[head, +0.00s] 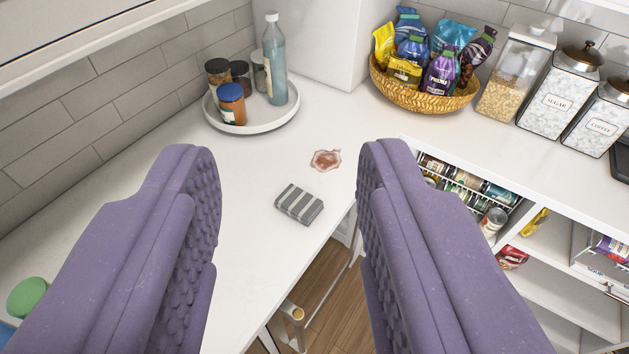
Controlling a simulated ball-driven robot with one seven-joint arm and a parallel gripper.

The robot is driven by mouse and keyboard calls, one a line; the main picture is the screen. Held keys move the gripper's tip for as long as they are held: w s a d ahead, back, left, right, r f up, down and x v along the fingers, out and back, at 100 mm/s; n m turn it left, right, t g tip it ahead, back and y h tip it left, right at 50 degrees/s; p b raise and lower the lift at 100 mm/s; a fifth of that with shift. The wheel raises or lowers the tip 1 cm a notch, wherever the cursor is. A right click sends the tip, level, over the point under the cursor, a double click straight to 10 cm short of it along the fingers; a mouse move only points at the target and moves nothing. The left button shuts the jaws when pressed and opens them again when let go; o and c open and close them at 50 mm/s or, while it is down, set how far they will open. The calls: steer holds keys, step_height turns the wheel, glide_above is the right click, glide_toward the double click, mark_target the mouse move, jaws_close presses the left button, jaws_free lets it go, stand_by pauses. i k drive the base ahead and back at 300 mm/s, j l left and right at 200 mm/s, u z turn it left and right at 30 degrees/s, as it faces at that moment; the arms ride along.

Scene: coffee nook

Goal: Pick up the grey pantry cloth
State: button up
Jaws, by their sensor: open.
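The grey pantry cloth (299,204) is folded into a small striped block. It lies flat on the white counter (255,255), close to the counter's front edge. My gripper (290,165) is open and empty, with its two purple padded fingers wide apart at the left and right of the view. The cloth shows in the gap between the fingers, beyond them, and neither finger appears to touch it. The cloth is fully in sight.
A round white tray (252,127) holds jars and a bottle (274,65). A wicker basket (425,92) of snack bags and canisters (556,100) stand at the back right. Open shelves (555,270) lie below.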

mark_target(301, 206)
steer(key=i+l+u, duration=0.35)
steer(key=i+l, duration=0.35)
steer(key=i+l+u, duration=0.3)
steer(key=i+l, duration=0.5)
steer(key=l, duration=0.15)
